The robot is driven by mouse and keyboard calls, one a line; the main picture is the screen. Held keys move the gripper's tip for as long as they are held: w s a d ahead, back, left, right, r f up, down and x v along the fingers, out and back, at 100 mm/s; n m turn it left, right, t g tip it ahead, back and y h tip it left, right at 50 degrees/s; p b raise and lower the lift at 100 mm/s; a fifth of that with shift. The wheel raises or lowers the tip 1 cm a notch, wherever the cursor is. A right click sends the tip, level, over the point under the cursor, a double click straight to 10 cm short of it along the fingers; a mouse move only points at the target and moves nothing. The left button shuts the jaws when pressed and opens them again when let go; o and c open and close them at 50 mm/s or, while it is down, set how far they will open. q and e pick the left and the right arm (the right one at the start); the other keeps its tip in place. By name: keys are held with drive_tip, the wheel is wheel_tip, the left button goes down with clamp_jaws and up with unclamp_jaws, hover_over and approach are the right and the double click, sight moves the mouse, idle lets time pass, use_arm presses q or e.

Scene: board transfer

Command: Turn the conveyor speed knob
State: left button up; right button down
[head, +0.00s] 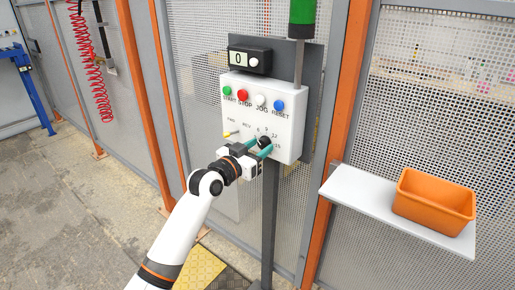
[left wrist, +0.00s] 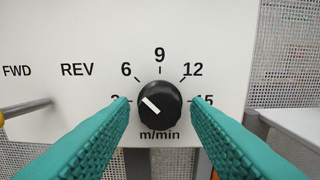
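The black conveyor speed knob (head: 264,142) is on the lower right of a white control box (head: 291,125). In the left wrist view the knob (left wrist: 160,103) shows a white mark slanting to the upper left, between the 6 and the partly hidden number at lower left. My left gripper (head: 258,148) is at the box face, its teal fingers open with one on each side of the knob. Gaps show between both fingertips and the knob in the left wrist view; I cannot tell how far the tips reach in depth. My right gripper is not in view.
A FWD/REV lever (head: 230,134) sticks out left of the knob. Green, red, white and blue buttons line the box above. A small display (head: 240,58) reads 0. A white shelf (head: 345,188) with an orange bin (head: 430,205) stands to the right. Mesh fencing is behind.

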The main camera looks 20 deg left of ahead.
use_arm(q)
drive_tip(key=c, duration=0.7)
drive_tip(key=shift+r+n+p, duration=0.15)
drive_tip(key=shift+n+p, duration=1.5)
drive_tip(key=shift+n, duration=0.25)
drive_tip(key=n+p, duration=0.2)
drive_tip(key=n, duration=0.1)
drive_tip(key=shift+n+p, duration=0.4)
drive_tip(key=shift+n, duration=0.7)
drive_tip(key=shift+d, duration=0.1)
drive_tip(key=o, duration=1)
drive_tip(key=shift+s, duration=0.15)
